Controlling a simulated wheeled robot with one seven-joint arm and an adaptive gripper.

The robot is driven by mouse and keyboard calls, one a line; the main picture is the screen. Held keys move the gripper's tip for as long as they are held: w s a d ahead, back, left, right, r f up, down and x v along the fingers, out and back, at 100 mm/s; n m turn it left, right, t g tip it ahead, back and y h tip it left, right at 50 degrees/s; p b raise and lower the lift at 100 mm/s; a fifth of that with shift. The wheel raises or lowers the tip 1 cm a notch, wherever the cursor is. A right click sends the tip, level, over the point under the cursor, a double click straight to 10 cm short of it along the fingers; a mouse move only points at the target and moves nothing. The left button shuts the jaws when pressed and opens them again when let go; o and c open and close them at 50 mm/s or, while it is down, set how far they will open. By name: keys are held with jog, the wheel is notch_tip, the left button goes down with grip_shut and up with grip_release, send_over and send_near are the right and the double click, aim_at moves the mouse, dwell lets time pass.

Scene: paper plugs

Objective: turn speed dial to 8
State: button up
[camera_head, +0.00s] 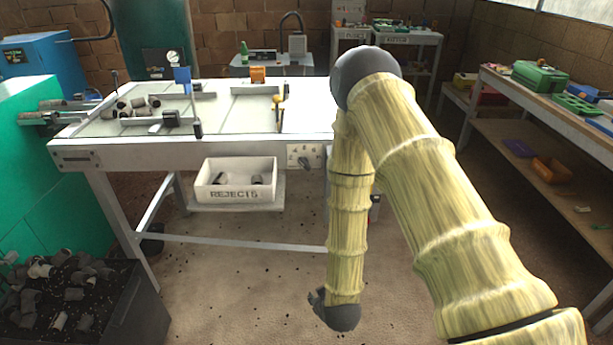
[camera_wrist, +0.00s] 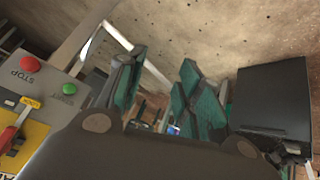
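A small pale panel (camera_head: 298,151) with a dark knob-like part is on the front of the white table. It may carry the speed dial, but its markings are too small to read. In the wrist view, a grey control box (camera_wrist: 45,88) at the left has a red STOP button (camera_wrist: 30,64), a green button (camera_wrist: 69,89) and a red handle (camera_wrist: 8,137) on a yellow plate. No dial can be made out there. My gripper (camera_wrist: 162,88) has its two teal-padded fingers apart, with nothing between them.
The white table (camera_head: 238,129) holds grey plugs (camera_head: 131,107) and guide rails. A REJECTS bin (camera_head: 235,184) sits on its lower shelf. A dark crate of plugs (camera_head: 110,312) stands at front left. A workbench (camera_head: 538,102) runs along the right.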

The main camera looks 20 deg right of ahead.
jog(key=w+r+n+t+h+b, duration=0.1)
jog(key=w+r+t, duration=0.1)
jog(key=w+r, duration=0.35)
jog(key=w+r+t+b, duration=0.2)
jog(key=w+r, duration=0.1)
jog(key=w, duration=0.5)
jog(key=n+t+h+b, duration=0.1)
jog(key=t+h+b, duration=0.2)
jog(key=t, duration=0.2)
send_near(304, 165)
jog(key=x, duration=1.1)
jog(key=shift+f, duration=0.1)
jog(key=shift+c, duration=0.2)
grip_shut()
